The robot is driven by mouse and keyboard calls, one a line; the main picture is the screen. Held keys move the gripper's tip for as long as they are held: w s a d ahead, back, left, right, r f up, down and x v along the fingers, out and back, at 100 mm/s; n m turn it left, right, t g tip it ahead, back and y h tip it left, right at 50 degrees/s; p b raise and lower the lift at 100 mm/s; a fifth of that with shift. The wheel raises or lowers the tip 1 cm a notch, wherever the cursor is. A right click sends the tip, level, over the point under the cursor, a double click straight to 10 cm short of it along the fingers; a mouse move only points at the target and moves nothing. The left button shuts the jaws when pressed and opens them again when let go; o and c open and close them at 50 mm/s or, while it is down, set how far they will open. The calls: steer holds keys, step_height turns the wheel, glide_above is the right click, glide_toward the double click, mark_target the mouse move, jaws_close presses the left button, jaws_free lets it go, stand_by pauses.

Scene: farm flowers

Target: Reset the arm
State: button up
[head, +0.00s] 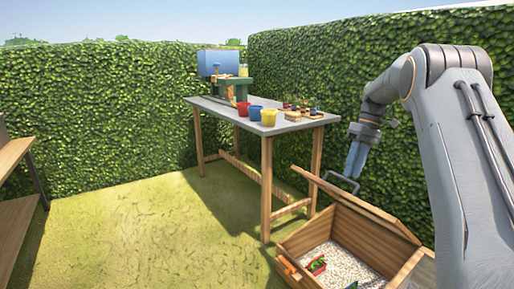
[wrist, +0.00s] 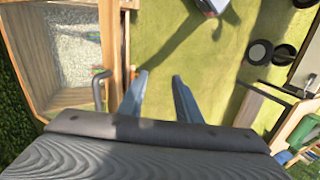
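My arm rises at the right of the head view, and my gripper (head: 353,174) points down over the wooden box. Its two bluish fingers also show in the wrist view (wrist: 160,80), apart with only grass seen between them. A wooden box (head: 296,246) stands on the ground below, its hinged lid (head: 365,206) tilted open. The lid's metal handle (head: 341,182) is close to my fingertips. In the wrist view the handle (wrist: 98,92) lies left of the left finger, outside the gap. I cannot tell whether they touch.
A grey-topped table (head: 215,104) holds red, blue and yellow pots (head: 268,118) and small plants. The box contains pale gravel (head: 345,265) and a red-and-green item (head: 316,265). Hedges (head: 110,110) enclose the place. A shelf (head: 15,175) stands left. Grass (head: 130,230) is clear.

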steer(key=s+a+r+m+t+h, duration=0.1)
steer(key=s+a+r, duration=0.2)
steer(key=s+a, duration=0.6)
steer(key=s+a+r+m+h, duration=0.1)
steer(key=s+a+r, duration=0.1)
steer(key=s+a, duration=0.7)
steer(key=s+a+f+m+t+p, duration=0.1)
steer(key=s+a+f, duration=0.15)
steer(key=s, duration=0.95)
steer(key=s+a+f, duration=0.2)
steer(key=s+f, duration=0.1)
steer(key=s, duration=1)
steer(key=d+r+m+h+p, duration=0.1)
steer(key=d+r+m+p, duration=0.2)
steer(key=d+r+p, duration=0.6)
steer(key=p, duration=0.8)
steer(key=shift+w+d+r, duration=0.2)
steer(key=shift+w, duration=0.05)
